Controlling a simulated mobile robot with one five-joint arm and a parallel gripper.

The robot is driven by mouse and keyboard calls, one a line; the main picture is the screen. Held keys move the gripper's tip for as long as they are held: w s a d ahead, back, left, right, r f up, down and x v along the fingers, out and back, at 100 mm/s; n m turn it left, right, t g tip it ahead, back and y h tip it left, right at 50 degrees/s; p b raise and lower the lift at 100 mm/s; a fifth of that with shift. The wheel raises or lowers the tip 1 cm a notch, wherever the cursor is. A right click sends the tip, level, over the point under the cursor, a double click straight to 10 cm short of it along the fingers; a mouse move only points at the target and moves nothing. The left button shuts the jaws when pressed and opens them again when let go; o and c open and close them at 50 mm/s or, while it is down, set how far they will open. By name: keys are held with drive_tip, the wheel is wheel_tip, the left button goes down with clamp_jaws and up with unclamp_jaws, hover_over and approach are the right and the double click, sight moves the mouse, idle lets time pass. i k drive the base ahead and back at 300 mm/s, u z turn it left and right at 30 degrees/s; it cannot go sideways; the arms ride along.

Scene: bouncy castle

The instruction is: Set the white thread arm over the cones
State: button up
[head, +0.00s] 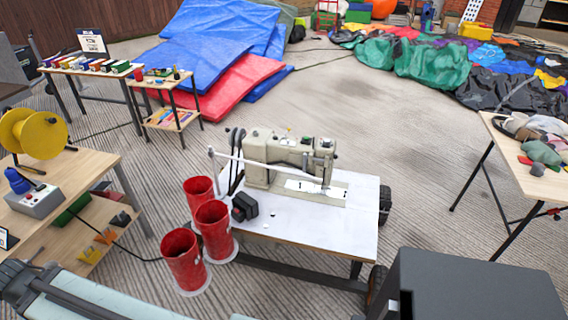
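The white thread arm (238,159) is a thin pale bar in the head view. It runs from the front of the cream sewing machine (262,150) leftward, and its free left end bends down beside a dark post. In the picture this end lies just above the rearmost red cone (199,186); whether it is over that cone in depth I cannot tell. A middle red cone (213,217) and a front red cone (183,262) stand in a row on pale round bases, left of the white machine table (320,235). I see no gripper fingers.
A wooden bench (85,168) with a yellow spool (34,134) and a control box (36,201) stands at left. A black cable runs from it towards the cones. A cluttered table (500,140) stands at right. Carpet (390,110) is clear behind the machine.

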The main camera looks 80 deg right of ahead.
sight(212, 154)
drive_tip(key=z, duration=3.75)
drive_tip(key=k, duration=1.05)
drive_tip(key=u, duration=0.8)
drive_tip(key=i, duration=1)
drive_tip(key=z, duration=0.05)
